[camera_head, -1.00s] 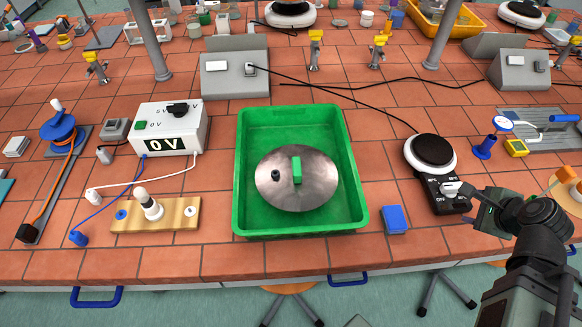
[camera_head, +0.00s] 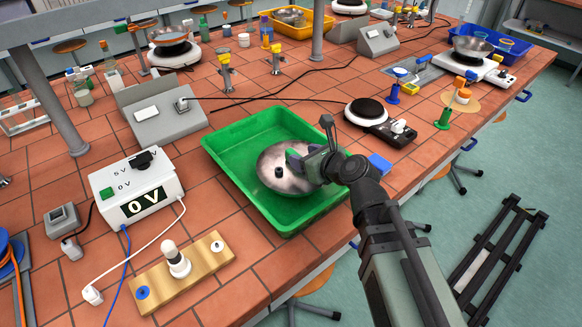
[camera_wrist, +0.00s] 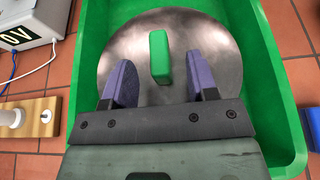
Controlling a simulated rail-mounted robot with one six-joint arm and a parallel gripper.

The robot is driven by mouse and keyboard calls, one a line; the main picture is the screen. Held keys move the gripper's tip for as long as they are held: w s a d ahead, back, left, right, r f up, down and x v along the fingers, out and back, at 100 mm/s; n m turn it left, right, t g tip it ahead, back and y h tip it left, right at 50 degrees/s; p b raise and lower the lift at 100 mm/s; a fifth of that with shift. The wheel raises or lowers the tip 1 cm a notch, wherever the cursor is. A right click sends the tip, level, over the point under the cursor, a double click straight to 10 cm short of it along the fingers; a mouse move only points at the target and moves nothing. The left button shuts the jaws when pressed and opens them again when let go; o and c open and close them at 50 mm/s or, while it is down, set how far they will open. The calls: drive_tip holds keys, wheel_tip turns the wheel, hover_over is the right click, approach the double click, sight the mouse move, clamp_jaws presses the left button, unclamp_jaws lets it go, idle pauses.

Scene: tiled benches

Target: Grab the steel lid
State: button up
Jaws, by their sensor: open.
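My gripper (camera_wrist: 160,85) is open and empty.
A blue block (camera_head: 379,164) lies right of the tray, near a hot plate (camera_head: 369,112). A voltage supply box (camera_head: 137,189) and a wooden lamp board (camera_head: 182,272) stand to the left. A grey socket box (camera_head: 160,113) is behind the tray.

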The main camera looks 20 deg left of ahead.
drive_tip(key=b+x, duration=0.2)
drive_tip(key=x, duration=0.3)
drive_tip(key=shift+s, duration=0.15)
clamp_jaws()
